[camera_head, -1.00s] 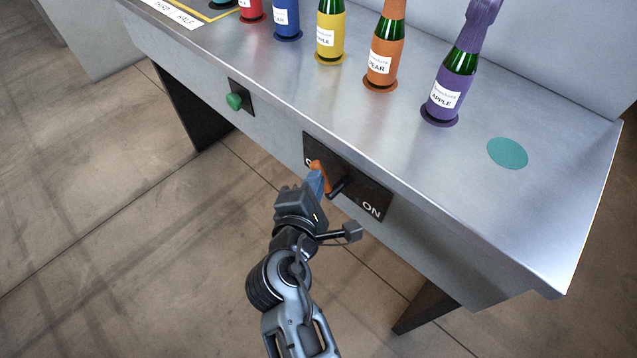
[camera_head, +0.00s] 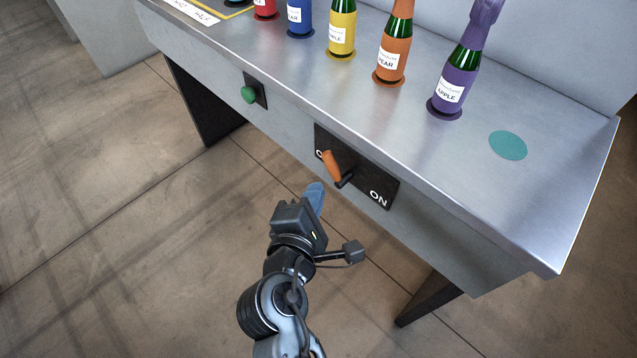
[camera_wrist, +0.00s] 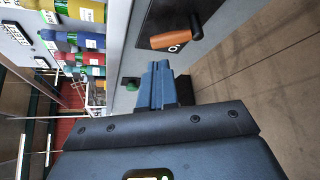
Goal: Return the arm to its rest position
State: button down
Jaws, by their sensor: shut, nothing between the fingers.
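My gripper (camera_head: 315,196) is in front of the steel bench, below and a little left of the switch lever. Its blue fingers are together with nothing between them, and they also show in the wrist view (camera_wrist: 157,84). The lever has an orange handle (camera_head: 331,164) on a black switch plate (camera_head: 362,171) marked ON at its right end. The handle leans toward the plate's left end, whose label it partly covers. A clear gap separates my fingers from the handle. In the wrist view the orange handle (camera_wrist: 172,40) is above and right of the fingers.
The bench top (camera_head: 420,150) carries several bottles in a row, with a purple one (camera_head: 455,82) at the right end beside an empty teal disc (camera_head: 508,145). A green button (camera_head: 248,94) is on the bench front. The floor (camera_head: 130,220) left of my arm is clear.

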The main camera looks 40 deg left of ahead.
jog(key=shift+v, duration=2.95)
